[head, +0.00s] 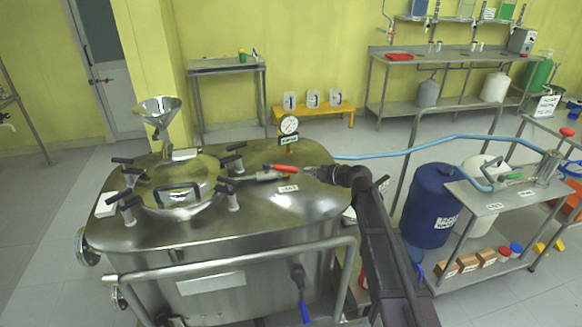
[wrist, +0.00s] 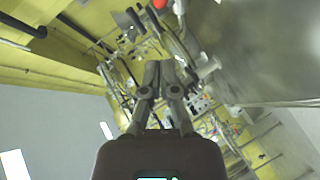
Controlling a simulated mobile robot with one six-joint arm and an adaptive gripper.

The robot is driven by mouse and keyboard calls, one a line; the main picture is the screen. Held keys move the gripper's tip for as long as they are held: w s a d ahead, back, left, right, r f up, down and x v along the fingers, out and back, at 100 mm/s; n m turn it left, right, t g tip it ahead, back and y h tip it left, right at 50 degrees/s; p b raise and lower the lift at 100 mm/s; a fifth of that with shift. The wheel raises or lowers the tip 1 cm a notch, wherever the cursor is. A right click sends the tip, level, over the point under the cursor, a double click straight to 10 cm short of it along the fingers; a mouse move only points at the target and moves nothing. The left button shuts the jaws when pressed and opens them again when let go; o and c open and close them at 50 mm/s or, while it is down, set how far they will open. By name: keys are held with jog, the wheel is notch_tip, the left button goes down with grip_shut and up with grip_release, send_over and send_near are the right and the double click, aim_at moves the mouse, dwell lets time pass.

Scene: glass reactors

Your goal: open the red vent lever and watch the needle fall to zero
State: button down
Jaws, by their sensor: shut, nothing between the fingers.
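The red vent lever (head: 286,169) sits on a small metal valve on top of the steel reactor vessel (head: 300,207), above a white label. It lies nearly level, its free end pointing right. My gripper (head: 308,171) is just right of the lever's free end; whether it touches the lever is too small to tell. In the wrist view my gripper (wrist: 161,66) has its fingers together with nothing between them. A red tip (wrist: 160,4), likely the lever, shows at the top edge. The round pressure gauge (head: 289,125) stands behind the lever; its needle is too small to read.
A round hatch (head: 178,192) with black-handled clamps and a steel funnel (head: 158,112) are left of the lever. A steel rail (head: 230,262) runs along the vessel's front. A blue drum (head: 431,205) and a steel cart (head: 500,200) with a blue hose stand at right.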

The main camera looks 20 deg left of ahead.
aim_at(291, 168)
jog(key=shift+s+d+r+n+t, duration=0.1)
jog(key=shift+s+d+n+t, duration=0.15)
jog(key=shift+d, duration=0.25)
jog(key=shift+w+a, duration=0.1)
jog(key=shift+a, duration=0.05)
jog(key=b+x, duration=0.1)
jog(key=x, duration=0.3)
jog(key=w+b+x, duration=0.1)
jog(key=b+x, duration=0.1)
jog(key=x, duration=0.2)
jog(key=d+f+b+x, duration=0.1)
jog(key=x, duration=0.2)
jog(key=shift+w+a, duration=0.45)
jog(key=shift+w+a+f+b, duration=0.2)
jog(key=shift+w+f+b, duration=0.05)
jog(key=shift+w+b, duration=0.25)
jog(key=shift+w, duration=0.1)
